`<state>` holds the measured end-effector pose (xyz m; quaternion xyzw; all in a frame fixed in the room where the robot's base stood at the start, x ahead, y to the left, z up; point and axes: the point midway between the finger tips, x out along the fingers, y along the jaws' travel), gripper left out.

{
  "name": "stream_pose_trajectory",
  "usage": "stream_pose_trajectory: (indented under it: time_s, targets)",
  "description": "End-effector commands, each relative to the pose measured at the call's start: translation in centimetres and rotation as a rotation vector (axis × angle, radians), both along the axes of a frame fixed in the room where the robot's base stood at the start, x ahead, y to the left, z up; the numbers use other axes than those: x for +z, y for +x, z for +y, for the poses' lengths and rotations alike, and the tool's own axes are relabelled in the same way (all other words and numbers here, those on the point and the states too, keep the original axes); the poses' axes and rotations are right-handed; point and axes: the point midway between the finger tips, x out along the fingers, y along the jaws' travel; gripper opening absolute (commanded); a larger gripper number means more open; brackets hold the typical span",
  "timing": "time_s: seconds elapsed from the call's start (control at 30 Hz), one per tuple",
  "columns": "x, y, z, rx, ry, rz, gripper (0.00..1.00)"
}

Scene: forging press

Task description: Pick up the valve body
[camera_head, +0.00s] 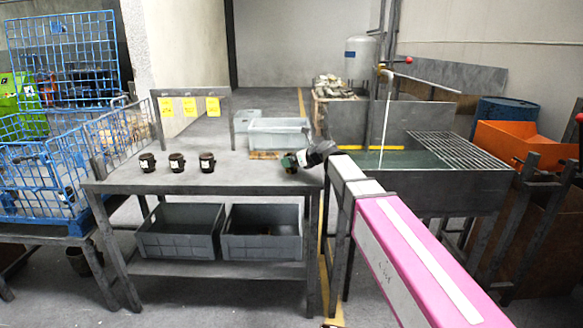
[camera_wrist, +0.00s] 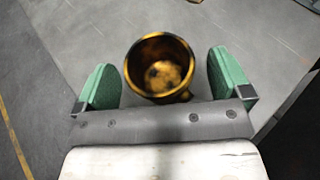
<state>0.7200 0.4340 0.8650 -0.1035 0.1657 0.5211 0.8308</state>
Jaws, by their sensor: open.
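A valve body (camera_wrist: 160,72), round and hollow with a brass-toned inside and dark rim, lies between my gripper's two green finger pads in the wrist view. My gripper (camera_wrist: 160,62) is open, with a visible gap on both sides of the valve body. Three similar dark, cup-shaped parts with white labels stand in a row on the left half of the table (camera_head: 177,162).
Yellow tags (camera_head: 189,107) hang on a rack at the table's back left. A pale bin (camera_head: 278,135) stands behind the table. Grey crates (camera_head: 181,232) sit on its lower shelf. A quench tank with a grate (camera_head: 455,150) is at right. The table's middle is clear.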

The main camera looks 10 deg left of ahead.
Motion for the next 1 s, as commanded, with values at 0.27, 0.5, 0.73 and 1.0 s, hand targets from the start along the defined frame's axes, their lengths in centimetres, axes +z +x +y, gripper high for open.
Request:
stream_pose_trajectory:
  time_s: [0.27,0.5,0.73,1.0]
  targets:
    - [-0.5,0.7,1.3,-0.001,0.001,-0.001,0.96]
    - [-0.5,0.6,1.3,-0.001,0.0,-0.002,0.44]
    - [-0.5,0.6,1.3,-0.001,0.002,-0.001,0.29]
    - [0.8,0.6,1.3,-0.001,0.002,-0.002,0.29]
